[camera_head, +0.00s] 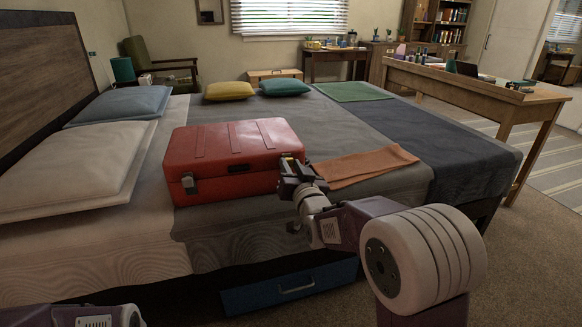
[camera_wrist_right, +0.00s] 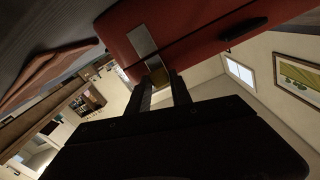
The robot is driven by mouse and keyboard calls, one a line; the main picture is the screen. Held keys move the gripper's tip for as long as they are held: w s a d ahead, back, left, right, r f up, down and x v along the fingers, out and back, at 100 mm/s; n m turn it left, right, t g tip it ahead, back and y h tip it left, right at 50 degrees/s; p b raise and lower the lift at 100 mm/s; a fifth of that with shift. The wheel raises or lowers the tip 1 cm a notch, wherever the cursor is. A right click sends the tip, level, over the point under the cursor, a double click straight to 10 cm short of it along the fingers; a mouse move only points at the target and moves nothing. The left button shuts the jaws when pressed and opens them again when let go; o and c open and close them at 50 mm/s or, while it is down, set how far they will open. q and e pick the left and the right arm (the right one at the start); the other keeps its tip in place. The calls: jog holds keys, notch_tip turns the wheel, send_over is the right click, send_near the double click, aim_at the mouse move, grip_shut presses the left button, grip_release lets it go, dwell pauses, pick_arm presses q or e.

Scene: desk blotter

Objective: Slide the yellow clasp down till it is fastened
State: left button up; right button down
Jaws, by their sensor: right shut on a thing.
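The red case (camera_head: 225,158) lies closed on the bed. The yellow clasp (camera_wrist_right: 156,72) is on its front right; in the head view only a small bit of it shows above my gripper. A silver metal plate (camera_wrist_right: 142,40) sits by it on the case wall. My right gripper (camera_head: 292,172) is at the front right corner of the case. In the right wrist view its two fingers (camera_wrist_right: 163,86) are closed on the clasp, hiding part of it. A second, grey clasp (camera_head: 188,183) is at the front left. My left gripper is out of view.
An orange cloth (camera_head: 365,165) lies on the bed just right of the case. White (camera_head: 70,165) and blue (camera_head: 120,105) pillows are to the left. A wooden desk (camera_head: 480,85) stands at the right.

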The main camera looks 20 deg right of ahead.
dwell(0.3)
notch_tip(320, 180, down, 3)
jog(key=shift+r+b, duration=0.2)
jog(key=shift+b, duration=0.75)
jog(key=c, duration=1.1)
grip_release()
jog(key=shift+c, duration=0.2)
jog(key=shift+s+r, duration=0.1)
